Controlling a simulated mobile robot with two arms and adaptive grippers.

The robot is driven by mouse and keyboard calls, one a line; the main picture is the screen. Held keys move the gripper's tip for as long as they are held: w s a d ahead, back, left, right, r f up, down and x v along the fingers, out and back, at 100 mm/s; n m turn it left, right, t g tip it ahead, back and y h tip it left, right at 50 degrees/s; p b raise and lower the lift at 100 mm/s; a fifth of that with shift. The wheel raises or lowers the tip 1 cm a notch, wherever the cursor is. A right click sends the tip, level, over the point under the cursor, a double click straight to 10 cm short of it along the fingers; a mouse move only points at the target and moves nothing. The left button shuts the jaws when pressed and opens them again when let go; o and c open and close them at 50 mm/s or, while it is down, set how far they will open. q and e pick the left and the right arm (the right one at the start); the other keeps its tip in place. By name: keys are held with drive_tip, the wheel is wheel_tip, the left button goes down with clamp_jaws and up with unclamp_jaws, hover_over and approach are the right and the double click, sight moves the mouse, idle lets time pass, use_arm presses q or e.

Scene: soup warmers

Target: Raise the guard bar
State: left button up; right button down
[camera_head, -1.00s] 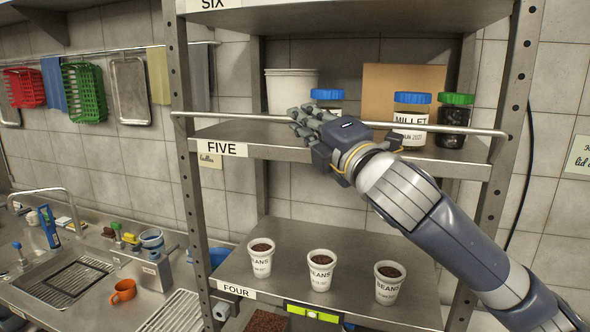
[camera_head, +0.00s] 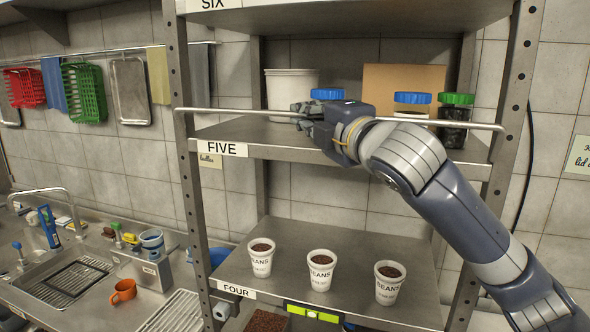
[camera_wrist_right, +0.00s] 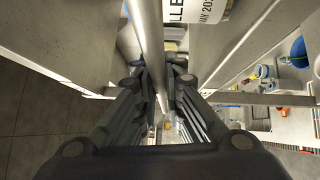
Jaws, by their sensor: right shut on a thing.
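The guard bar (camera_head: 235,110) is a thin metal rod across the front of shelf FIVE (camera_head: 270,143), a little above the shelf edge. It runs between the two front posts. My right gripper (camera_head: 303,113) is shut on the bar near its middle, with my right arm reaching in from the lower right. In the right wrist view the bar (camera_wrist_right: 148,30) passes between the fingers (camera_wrist_right: 156,80). My left gripper is not in view.
Behind the bar on shelf FIVE stand a white tub (camera_head: 291,88), blue-lidded jars (camera_head: 412,98) and a green-lidded jar (camera_head: 455,112). Shelf SIX (camera_head: 350,18) is above. Several bean cups (camera_head: 321,270) stand on shelf FOUR below. A sink counter (camera_head: 75,285) is at the left.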

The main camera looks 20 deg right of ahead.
drive_tip(key=shift+w+d+r+m, duration=0.15)
drive_tip(key=shift+d+m, duration=0.05)
drive_tip(key=shift+m, duration=0.1)
drive_tip(key=shift+w+d+r+m+g, duration=0.1)
drive_tip(key=shift+w+d+m+g, duration=0.25)
drive_tip(key=shift+m+g, duration=0.35)
drive_tip(key=shift+w, duration=0.1)
drive_tip(key=shift+w+d+m+g, duration=0.1)
drive_tip(key=shift+w+m+g, duration=0.2)
drive_tip(key=shift+g, duration=0.3)
drive_tip(key=c, duration=1.7)
unclamp_jaws()
